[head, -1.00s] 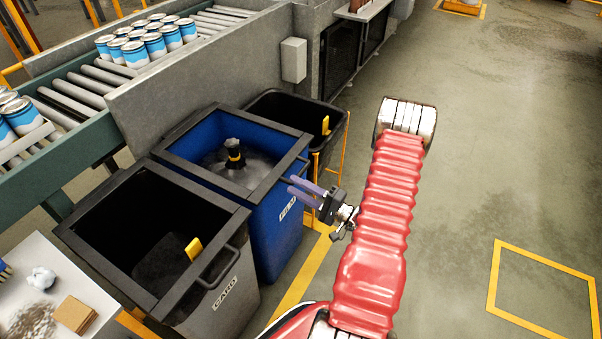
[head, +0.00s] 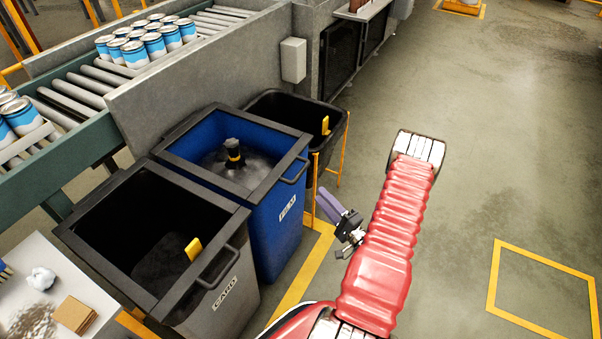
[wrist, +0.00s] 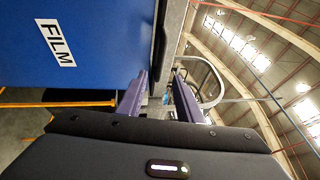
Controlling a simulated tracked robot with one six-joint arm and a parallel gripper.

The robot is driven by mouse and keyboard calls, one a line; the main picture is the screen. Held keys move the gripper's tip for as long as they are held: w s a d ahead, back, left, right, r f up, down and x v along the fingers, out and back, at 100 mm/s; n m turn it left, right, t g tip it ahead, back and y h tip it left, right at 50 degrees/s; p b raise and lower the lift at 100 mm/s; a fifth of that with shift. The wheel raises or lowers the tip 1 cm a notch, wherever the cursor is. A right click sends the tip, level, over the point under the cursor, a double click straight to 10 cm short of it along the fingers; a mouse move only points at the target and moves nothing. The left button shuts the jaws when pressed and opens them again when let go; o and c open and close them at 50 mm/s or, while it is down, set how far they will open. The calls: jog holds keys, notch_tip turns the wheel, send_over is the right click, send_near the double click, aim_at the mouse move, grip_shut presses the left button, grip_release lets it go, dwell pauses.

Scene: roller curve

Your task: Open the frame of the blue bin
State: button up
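The blue bin (head: 268,225) stands in the middle of a row of bins and bears a FILM label. Its dark square frame (head: 188,178) lies flat on the rim, with a bar handle (head: 296,174) on the right side. My gripper (head: 333,205) is to the right of the bin, apart from the handle. In the wrist view its two purple fingers (wrist: 158,97) are spread with nothing held between them. The blue bin wall (wrist: 85,75) fills the upper left there.
A grey CARD bin (head: 225,290) stands in front and a black bin (head: 268,103) behind, beside an orange rail (head: 346,140). A conveyor (head: 85,120) with cans runs along the left. The floor (head: 500,180) to the right is clear.

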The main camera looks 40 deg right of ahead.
aim_at(301, 173)
jog(key=w, duration=0.4)
jog(key=w+r, duration=0.1)
jog(key=w, duration=0.3)
jog(key=w+r, duration=0.1)
jog(key=w, duration=0.4)
jog(key=shift+d+r, duration=0.1)
jog(key=shift+d, duration=0.2)
grip_shut()
jog(key=shift+d, duration=0.1)
